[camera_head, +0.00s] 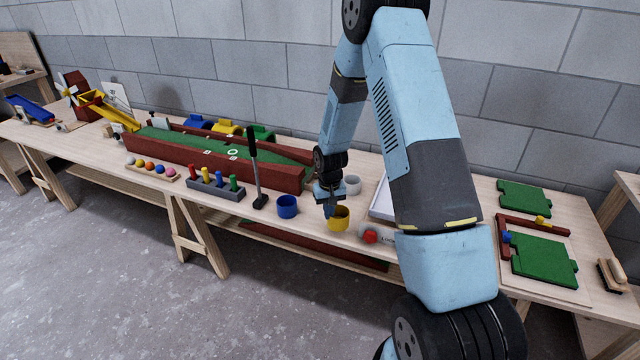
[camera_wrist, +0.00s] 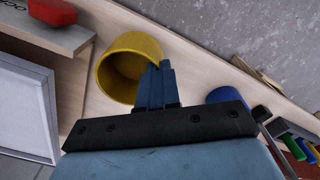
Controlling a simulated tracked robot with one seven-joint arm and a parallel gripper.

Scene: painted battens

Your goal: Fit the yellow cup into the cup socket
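The yellow cup (camera_head: 338,222) stands upright near the front edge of the long bench. In the wrist view the yellow cup (camera_wrist: 112,75) shows its open mouth, left of my fingers. My gripper (camera_head: 329,209) points down at the left side of the cup's rim. In the wrist view my gripper fingers (camera_wrist: 160,70) are close together and overlap the cup's near rim. I cannot tell whether the cup's wall is pinched between them. A white ring (camera_head: 233,152) lies on the green course (camera_head: 200,146); I cannot tell whether it is the cup socket.
A blue cup (camera_head: 287,207) stands left of the yellow one, a pale grey cup (camera_head: 352,185) behind it. A box with a red button (camera_head: 370,236) and a white-framed tray (camera_head: 380,205) are to the right. A black putter (camera_head: 255,170) stands left, beside colored pegs (camera_head: 214,182).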

